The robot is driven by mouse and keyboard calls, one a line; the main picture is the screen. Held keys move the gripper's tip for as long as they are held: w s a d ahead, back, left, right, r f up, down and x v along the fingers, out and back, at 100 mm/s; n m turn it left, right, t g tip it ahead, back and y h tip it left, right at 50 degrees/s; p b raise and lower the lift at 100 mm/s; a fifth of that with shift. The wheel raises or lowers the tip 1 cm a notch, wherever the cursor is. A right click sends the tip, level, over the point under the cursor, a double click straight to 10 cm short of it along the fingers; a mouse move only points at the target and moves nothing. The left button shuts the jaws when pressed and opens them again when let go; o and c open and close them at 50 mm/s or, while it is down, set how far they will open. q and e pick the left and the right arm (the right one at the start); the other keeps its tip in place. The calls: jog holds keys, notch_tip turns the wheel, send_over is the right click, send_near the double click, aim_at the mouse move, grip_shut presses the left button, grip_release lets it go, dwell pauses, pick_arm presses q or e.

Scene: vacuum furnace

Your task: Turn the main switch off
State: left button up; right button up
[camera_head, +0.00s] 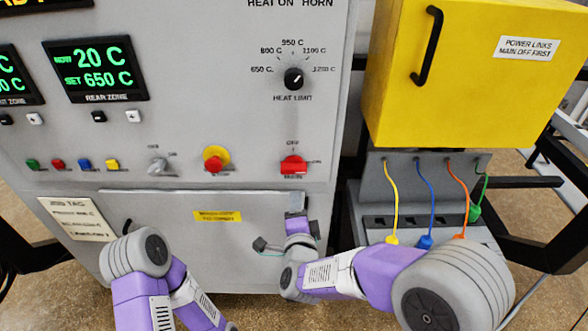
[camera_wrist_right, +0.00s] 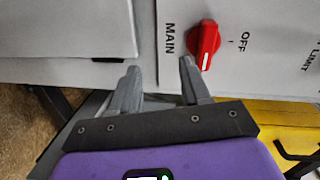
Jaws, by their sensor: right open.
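The main switch (camera_head: 293,165) is a red rotary knob on the grey panel, with OFF printed above it, ON to its right and MAIN below. Its handle lies sideways, toward ON. In the right wrist view the knob (camera_wrist_right: 203,42) shows large, its white mark toward the bottom of that view. My right gripper (camera_head: 297,198) is just below the switch, against the lower panel in the head view. In the wrist view its two fingers (camera_wrist_right: 160,68) are apart and empty, one tip near the knob; contact cannot be told. My left arm shows at lower left, its gripper unseen.
A red button on a yellow base (camera_head: 216,158) and a grey selector (camera_head: 157,164) are left of the switch. The heat limit knob (camera_head: 293,79) is above. A yellow box (camera_head: 460,90) with coloured cables below stands at the right.

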jog(key=m+t, duration=0.1)
jog(key=m, duration=0.1)
send_near(294, 172)
jog(key=w, duration=0.2)
jog(key=shift+h, duration=0.3)
jog(key=w, duration=0.7)
jog(key=shift+w+a+f, duration=0.15)
jog(key=shift+w+f, duration=0.1)
jog(key=shift+w, duration=0.1)
jog(key=shift+c, duration=0.2)
jog(key=shift+s, duration=0.1)
grip_shut()
